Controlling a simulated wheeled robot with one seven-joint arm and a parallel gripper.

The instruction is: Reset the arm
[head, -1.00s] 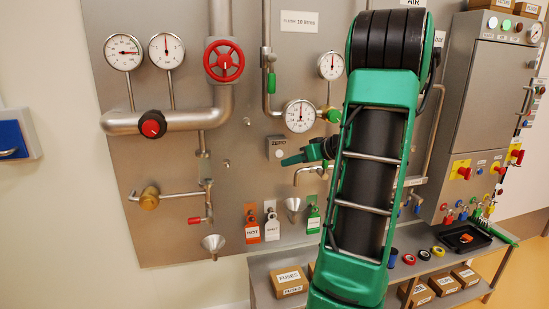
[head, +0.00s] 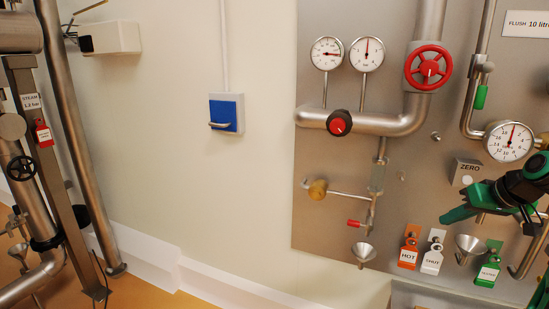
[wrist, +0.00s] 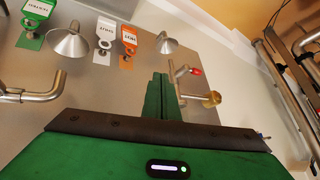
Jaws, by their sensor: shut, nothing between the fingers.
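My green gripper (head: 462,212) is at the right side of the head view, in front of the steel panel (head: 330,225), below the ZERO box (head: 467,172). Its fingers point left and hold nothing. In the wrist view the two green fingers (wrist: 163,97) lie together, shut, with the panel behind them. The arm is mostly cut off at the right edge of the head view.
Near my gripper are a funnel (head: 468,247), the HOT tag (head: 409,254), a white tag (head: 433,255) and a green tag (head: 489,270). A red handwheel (head: 428,68) is above.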

